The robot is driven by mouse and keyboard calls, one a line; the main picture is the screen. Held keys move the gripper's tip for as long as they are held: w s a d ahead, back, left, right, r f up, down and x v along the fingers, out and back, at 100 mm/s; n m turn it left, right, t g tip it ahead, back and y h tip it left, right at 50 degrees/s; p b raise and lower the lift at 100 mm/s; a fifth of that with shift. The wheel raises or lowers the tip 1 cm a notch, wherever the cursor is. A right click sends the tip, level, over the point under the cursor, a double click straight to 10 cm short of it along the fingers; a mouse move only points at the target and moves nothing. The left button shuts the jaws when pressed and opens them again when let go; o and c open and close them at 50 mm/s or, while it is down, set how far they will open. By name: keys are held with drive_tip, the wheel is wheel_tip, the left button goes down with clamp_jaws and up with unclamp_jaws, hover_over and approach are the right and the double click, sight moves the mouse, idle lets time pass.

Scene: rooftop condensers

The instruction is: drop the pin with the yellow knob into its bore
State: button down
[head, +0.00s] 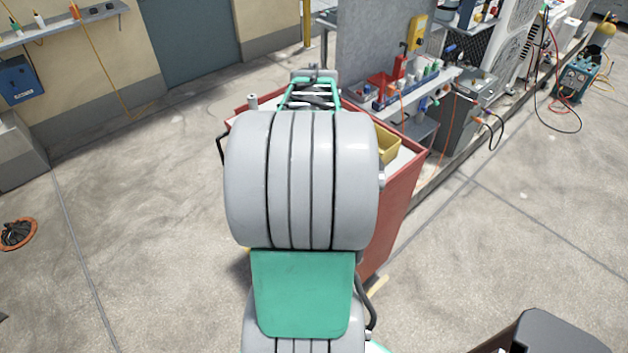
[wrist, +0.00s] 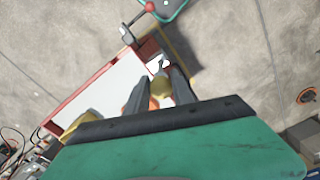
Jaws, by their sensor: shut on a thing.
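In the wrist view, my gripper (wrist: 160,82) is shut on the yellow knob (wrist: 160,88) of the pin, which sits between the two dark fingers. A small pale metal part shows just beyond the fingertips; I cannot tell whether it is the pin's shaft or something on the cart. The bore cannot be made out in either view. In the head view my own arm covers the middle of the cart, and the fingers and the pin are hidden behind it.
The red cart (head: 405,195) has a white top and stands on concrete. A yellow bin (head: 388,146) is on its right side; it also shows in the wrist view (wrist: 80,124). A red-knobbed lever (wrist: 150,6) is past the cart edge. A cluttered shelf (head: 425,90) stands behind.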

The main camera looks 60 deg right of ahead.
wheel_tip(320, 180, down, 9)
drive_tip(key=b, duration=0.5)
drive_tip(key=shift+r, duration=0.2)
idle(2.6)
drive_tip(key=c, duration=1)
unclamp_jaws()
drive_tip(key=shift+r, duration=0.1)
